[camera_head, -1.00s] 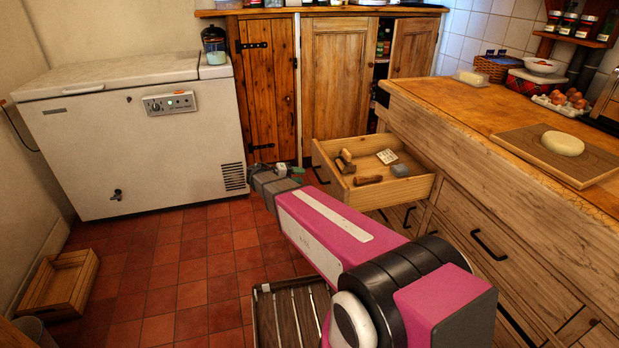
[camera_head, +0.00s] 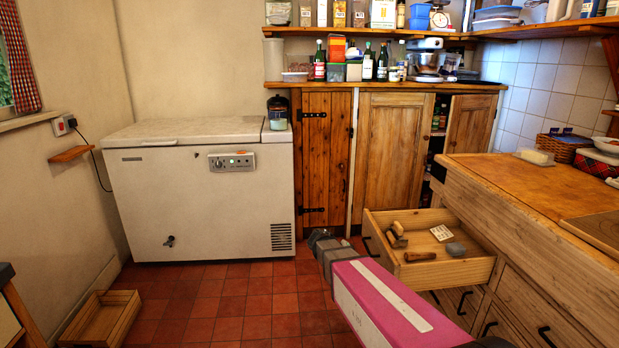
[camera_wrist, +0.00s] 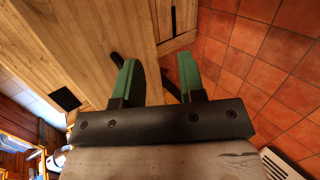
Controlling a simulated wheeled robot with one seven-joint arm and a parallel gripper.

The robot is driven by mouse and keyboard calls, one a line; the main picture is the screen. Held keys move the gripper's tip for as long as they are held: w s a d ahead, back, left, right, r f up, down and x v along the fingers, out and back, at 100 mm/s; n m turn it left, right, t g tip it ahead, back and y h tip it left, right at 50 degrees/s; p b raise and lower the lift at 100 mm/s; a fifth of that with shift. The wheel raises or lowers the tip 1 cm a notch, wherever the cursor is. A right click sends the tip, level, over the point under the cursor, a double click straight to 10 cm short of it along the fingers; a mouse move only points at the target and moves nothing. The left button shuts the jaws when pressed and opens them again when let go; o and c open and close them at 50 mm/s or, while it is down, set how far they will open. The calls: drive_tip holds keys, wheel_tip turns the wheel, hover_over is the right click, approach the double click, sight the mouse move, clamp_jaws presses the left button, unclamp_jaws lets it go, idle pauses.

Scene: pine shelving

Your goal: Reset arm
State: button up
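My arm, pink with a white strip, reaches forward from the lower right of the head view. My gripper (camera_wrist: 158,82) shows in the wrist view with two green fingers spread apart and nothing between them. Wooden surfaces and red floor tiles lie beyond the fingers. In the head view the gripper's fingers cannot be made out clearly at the arm's far end, low in front of the wooden cupboards (camera_head: 392,155).
An open drawer (camera_head: 440,272) holding several small items juts from the wooden counter (camera_head: 530,190), right of my arm. A white chest freezer (camera_head: 195,195) stands at the back left. A wooden crate (camera_head: 103,318) lies on the tiled floor, which is clear between.

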drive_tip(key=s+m+y, duration=0.1)
drive_tip(key=s+y, duration=1)
drive_tip(key=s, duration=0.2)
drive_tip(key=shift+s+a+f+t, duration=0.15)
drive_tip(key=shift+s+f+t, duration=0.15)
drive_tip(key=shift+f, duration=0.15)
